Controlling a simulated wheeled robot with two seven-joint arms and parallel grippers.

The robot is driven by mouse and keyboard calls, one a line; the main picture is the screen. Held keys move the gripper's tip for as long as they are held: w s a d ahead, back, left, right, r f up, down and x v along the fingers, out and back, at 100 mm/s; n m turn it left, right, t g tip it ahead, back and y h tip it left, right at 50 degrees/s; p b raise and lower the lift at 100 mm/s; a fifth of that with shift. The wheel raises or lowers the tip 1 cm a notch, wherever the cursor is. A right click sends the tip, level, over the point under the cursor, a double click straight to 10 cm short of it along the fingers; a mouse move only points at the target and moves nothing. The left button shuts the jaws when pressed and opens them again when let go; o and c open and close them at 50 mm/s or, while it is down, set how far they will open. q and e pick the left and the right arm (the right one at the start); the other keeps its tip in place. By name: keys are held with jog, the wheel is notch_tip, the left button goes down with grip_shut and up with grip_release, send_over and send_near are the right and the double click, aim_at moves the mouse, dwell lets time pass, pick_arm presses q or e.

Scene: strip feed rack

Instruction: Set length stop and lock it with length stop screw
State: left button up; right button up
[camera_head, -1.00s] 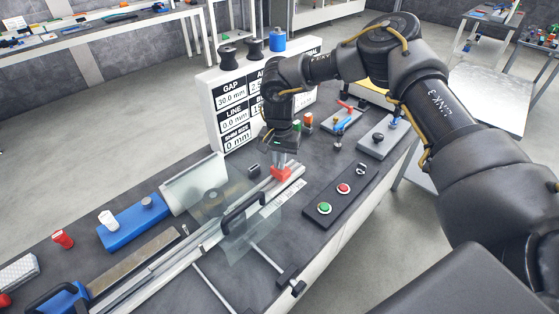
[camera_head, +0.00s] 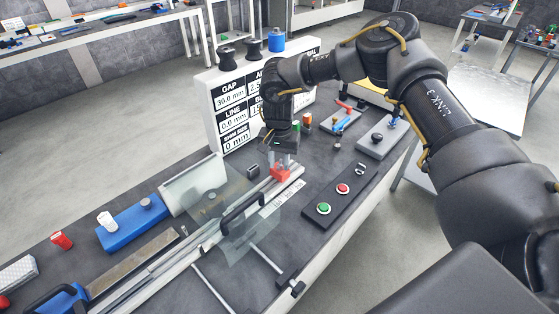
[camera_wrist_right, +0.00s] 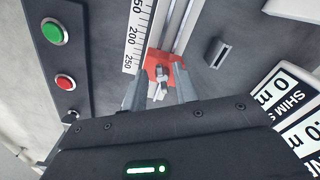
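The length stop is a red block (camera_head: 280,173) on the metal rail, near the rail's far right end. It also shows in the right wrist view (camera_wrist_right: 162,68). The silver length stop screw (camera_wrist_right: 158,91) sticks out of its face. My right gripper (camera_head: 284,161) comes down on the stop from above. In the wrist view its two fingers stand on either side of the red block, with the screw between them. The fingertips' contact is partly hidden. A scale (camera_wrist_right: 133,38) with numbers up to 250 runs beside the rail. My left gripper is not in view.
A control strip with a green button (camera_head: 323,208) and a red button (camera_head: 343,188) lies right of the rail. A clear guard (camera_head: 240,232) with a black handle covers the rail's middle. A white display board (camera_head: 213,112) stands behind. A small dark slotted block (camera_head: 252,170) sits nearby.

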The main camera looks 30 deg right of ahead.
jog(key=shift+r, duration=0.15)
jog(key=shift+r, duration=0.3)
notch_tip(320, 180, up, 10)
jog(key=b, duration=0.1)
jog(key=shift+b, duration=0.4)
